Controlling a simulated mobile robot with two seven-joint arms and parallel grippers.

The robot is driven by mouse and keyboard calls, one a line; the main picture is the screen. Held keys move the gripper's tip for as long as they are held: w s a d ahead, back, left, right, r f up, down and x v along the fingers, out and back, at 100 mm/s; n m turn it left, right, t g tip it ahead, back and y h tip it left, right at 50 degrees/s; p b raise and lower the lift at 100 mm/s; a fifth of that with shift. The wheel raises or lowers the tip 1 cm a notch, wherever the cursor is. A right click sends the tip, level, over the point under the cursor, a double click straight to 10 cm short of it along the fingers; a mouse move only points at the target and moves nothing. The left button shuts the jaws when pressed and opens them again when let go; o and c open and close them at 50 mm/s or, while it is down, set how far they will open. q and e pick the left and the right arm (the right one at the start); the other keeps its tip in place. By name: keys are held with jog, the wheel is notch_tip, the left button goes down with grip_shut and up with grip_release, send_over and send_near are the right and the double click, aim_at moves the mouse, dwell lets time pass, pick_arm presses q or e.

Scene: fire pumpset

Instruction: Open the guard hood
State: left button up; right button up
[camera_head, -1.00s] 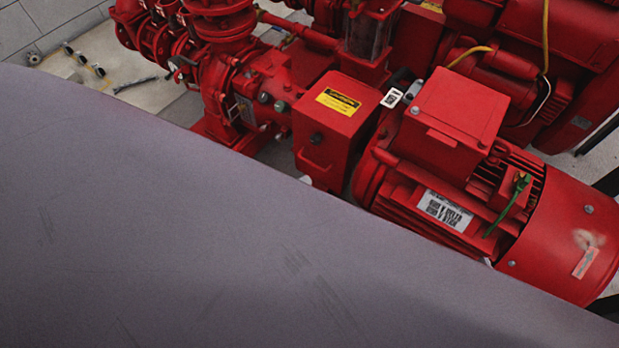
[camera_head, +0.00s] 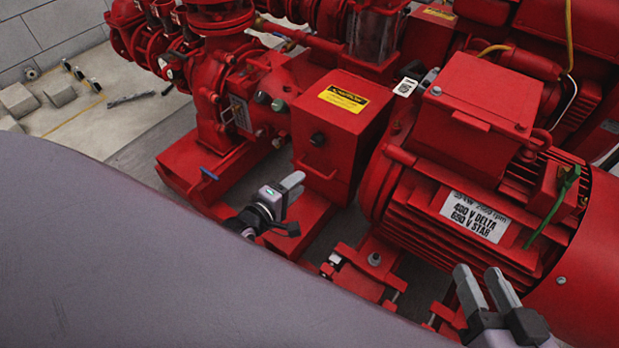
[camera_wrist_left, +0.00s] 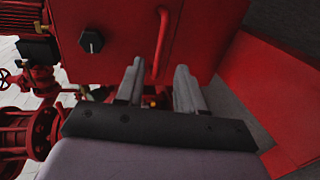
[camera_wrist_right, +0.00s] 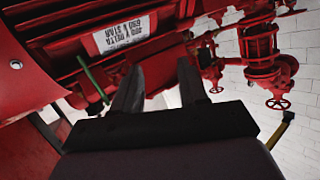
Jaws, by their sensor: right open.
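The guard hood (camera_head: 338,128) is a red box between the pump and the motor, with a yellow warning label on top, a black knob and a red handle (camera_head: 316,168) on its near face. It looks closed. In the left wrist view the hood's face (camera_wrist_left: 115,50) shows the knob and the handle (camera_wrist_left: 161,42) close ahead of the fingers. My left gripper (camera_head: 295,184) is just in front of the hood's near face, below the knob, open and empty. My right gripper (camera_head: 478,268) is open and empty in front of the motor, right of the hood.
The red motor (camera_head: 470,190) with a white label stands right of the hood. The red pump and pipes (camera_head: 225,90) stand left of it. Red base rails lie below. Pale floor and blocks (camera_head: 60,92) show at the far left.

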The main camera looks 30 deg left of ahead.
aim_at(312, 172)
pick_arm(q)
jog(key=shift+b+x, duration=1.4)
jog(key=shift+x, duration=1.7)
pick_arm(e)
jog(key=shift+s+d+r+n+t+h, duration=0.15)
jog(key=shift+d+n+t+h, duration=0.1)
jog(key=shift+d+t, duration=0.2)
jog(key=shift+s+d+n+t+h, duration=0.15)
jog(key=shift+d+n+t, duration=0.1)
jog(key=shift+d+t, duration=0.15)
pick_arm(q)
jog(key=shift+c, duration=0.4)
grip_shut()
